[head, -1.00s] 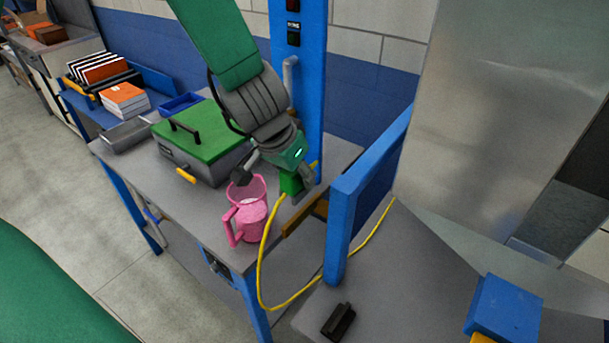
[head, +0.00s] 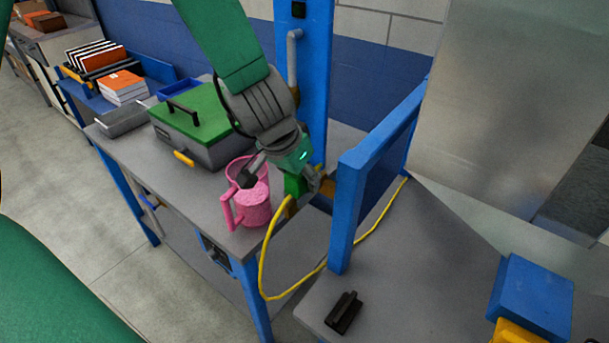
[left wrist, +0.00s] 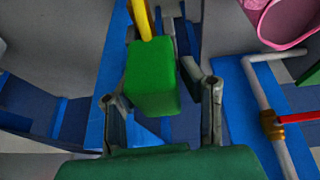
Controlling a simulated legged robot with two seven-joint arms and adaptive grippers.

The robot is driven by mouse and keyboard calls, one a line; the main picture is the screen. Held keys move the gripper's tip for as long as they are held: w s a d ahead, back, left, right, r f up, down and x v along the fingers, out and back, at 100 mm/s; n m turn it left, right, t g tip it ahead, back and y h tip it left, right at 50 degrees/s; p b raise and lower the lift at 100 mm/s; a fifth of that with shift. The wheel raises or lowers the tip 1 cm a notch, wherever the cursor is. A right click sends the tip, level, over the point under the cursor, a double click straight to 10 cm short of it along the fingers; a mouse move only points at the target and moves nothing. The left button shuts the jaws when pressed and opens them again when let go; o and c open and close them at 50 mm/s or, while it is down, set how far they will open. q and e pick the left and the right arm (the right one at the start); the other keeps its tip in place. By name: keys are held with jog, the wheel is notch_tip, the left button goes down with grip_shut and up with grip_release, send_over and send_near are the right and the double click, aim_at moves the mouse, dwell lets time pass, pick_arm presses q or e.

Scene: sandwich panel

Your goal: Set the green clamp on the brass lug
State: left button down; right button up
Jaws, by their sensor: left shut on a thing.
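My left gripper (head: 284,180) is shut on the green clamp (head: 295,186), a green block with a yellow cable at one end. The clamp is held beside the pink mugs, near the blue post. In the left wrist view the clamp (left wrist: 151,82) shows between the two fingers (left wrist: 161,97). A brass-coloured fitting (left wrist: 270,124) with a red handle sits on a pale pipe at the right of that view, apart from the clamp. I cannot tell whether it is the brass lug. My right gripper is not in view.
A green-lidded box (head: 195,125) is behind. The yellow cable (head: 263,270) hangs in a loop across the gap towards a blue frame (head: 343,220). A dark block (head: 343,313) lies on the right-hand surface.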

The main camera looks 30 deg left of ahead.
pick_arm(q)
jog(key=shift+d, duration=0.55)
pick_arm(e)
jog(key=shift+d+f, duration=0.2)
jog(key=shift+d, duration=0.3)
pick_arm(q)
jog(key=shift+a+f, duration=0.4)
jog(key=shift+a, duration=0.15)
jog(key=shift+d+b, duration=0.1)
jog(key=shift+b, duration=0.2)
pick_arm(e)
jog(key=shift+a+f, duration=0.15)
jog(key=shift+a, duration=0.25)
pick_arm(q)
jog(key=shift+d+f, duration=0.15)
jog(key=shift+d, duration=0.1)
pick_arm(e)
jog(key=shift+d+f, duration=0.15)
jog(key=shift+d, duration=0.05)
pick_arm(q)
jog(key=c, duration=1)
grip_release()
jog(key=shift+d, duration=0.1)
jog(key=shift+o, duration=0.2)
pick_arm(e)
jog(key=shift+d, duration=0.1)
pick_arm(q)
jog(key=shift+a, duration=0.2)
